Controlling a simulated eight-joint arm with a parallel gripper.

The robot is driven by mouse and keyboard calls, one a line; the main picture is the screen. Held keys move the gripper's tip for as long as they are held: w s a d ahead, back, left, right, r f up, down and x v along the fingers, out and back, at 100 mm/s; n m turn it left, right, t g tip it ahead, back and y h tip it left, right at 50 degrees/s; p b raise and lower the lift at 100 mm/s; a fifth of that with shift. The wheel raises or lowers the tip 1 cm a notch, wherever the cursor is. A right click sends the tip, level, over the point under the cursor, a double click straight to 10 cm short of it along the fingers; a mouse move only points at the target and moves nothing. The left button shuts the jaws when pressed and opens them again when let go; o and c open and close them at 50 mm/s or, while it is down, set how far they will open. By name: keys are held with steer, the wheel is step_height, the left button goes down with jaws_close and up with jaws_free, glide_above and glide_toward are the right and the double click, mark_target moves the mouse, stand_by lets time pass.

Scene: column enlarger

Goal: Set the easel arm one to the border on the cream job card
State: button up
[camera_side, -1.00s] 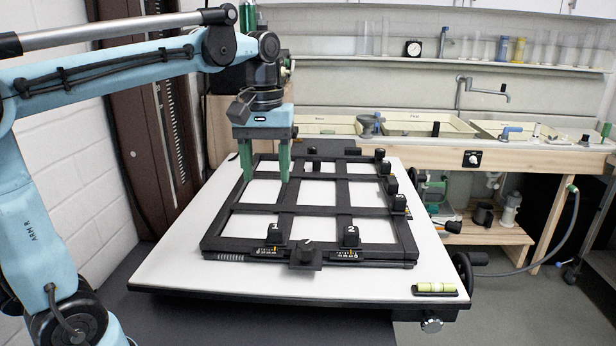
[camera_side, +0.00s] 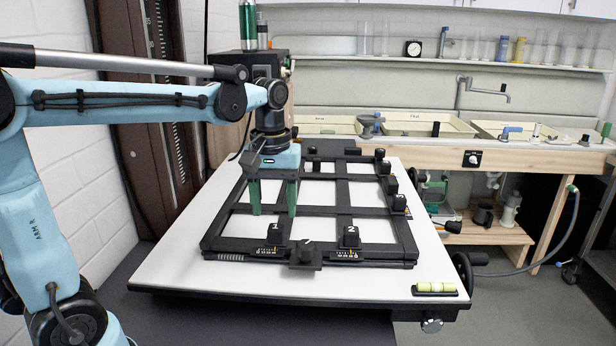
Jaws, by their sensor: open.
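The black easel frame (camera_side: 226,244) lies on the white baseboard (camera_side: 178,262), its bars crossing over white openings. The knob marked 1 (camera_side: 275,233) stands on the front bar, left of centre, with a small marked scale (camera_side: 268,251) below it. The knob marked 2 (camera_side: 350,236) stands to its right with its own scale (camera_side: 345,254). My gripper (camera_side: 273,213) is open and empty, its green fingers pointing down just behind and above knob 1. The fingers look apart from the knob. I cannot make out a cream job card or read the scale settings.
More knobs (camera_side: 398,203) line the right side. A spirit level (camera_side: 436,288) lies at the baseboard's front right corner. The sink bench (camera_side: 430,147) with trays stands behind.

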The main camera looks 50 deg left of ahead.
mark_target(275, 226)
steer(key=shift+f, duration=2.55)
jaws_close()
